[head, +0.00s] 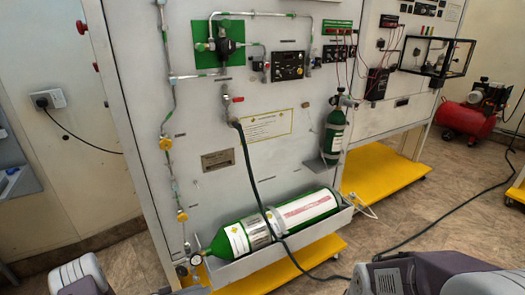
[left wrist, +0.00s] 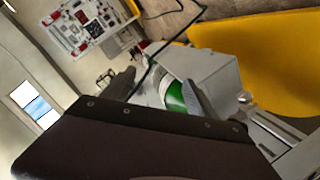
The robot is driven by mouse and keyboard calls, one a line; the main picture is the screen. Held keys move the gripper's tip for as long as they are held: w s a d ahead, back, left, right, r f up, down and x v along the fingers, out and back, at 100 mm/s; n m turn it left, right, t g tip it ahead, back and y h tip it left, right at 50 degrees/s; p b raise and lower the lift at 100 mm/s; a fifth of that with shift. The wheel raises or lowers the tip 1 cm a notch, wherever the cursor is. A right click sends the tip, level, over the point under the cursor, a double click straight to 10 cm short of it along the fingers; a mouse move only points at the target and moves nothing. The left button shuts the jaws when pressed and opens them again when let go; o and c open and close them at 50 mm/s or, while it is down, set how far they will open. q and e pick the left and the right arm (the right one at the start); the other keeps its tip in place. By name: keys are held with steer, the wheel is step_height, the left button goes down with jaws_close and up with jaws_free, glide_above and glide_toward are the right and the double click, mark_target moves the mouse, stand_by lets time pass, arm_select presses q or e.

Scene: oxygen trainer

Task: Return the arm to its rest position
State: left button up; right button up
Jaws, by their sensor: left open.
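My left gripper (left wrist: 158,92) shows in the left wrist view with its two dark fingers apart and nothing held between them. Behind the fingers, part of the large green and white oxygen cylinder (left wrist: 176,98) shows in its grey tray (left wrist: 212,62). In the head view my left arm comes in at the bottom left, below and left of the cylinder (head: 275,222). The cylinder lies on its side in the tray (head: 270,258), with a gauge at its left end (head: 196,260). My right arm shows at the bottom right; its gripper is not visible.
The trainer panel (head: 285,90) stands close in front, with pipes and valves on its left. A dark hose (head: 252,175) hangs from it across the cylinder. A small green cylinder (head: 334,132) is mounted upright. Yellow base shelves (head: 385,172) jut out low. A red compressor (head: 465,120) stands at right.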

arm_select(q)
steer(key=s+d+r+g+y, duration=0.3)
steer(key=s+d+r+g, duration=0.1)
steer(key=s+g, duration=0.25)
steer(key=s+d+r+g+y, duration=0.4)
steer(key=s+g, duration=0.1)
steer(key=s, duration=0.2)
step_height(320, 180, up, 25)
steer(key=s+a+n+t+y+p, duration=0.1)
steer(key=t+y+p, duration=0.3)
steer(key=p, duration=1.5)
steer(key=shift+s+a+n+y+p, duration=0.3)
steer(key=shift+a+n+y+p, duration=0.15)
steer(key=shift+a, duration=0.2)
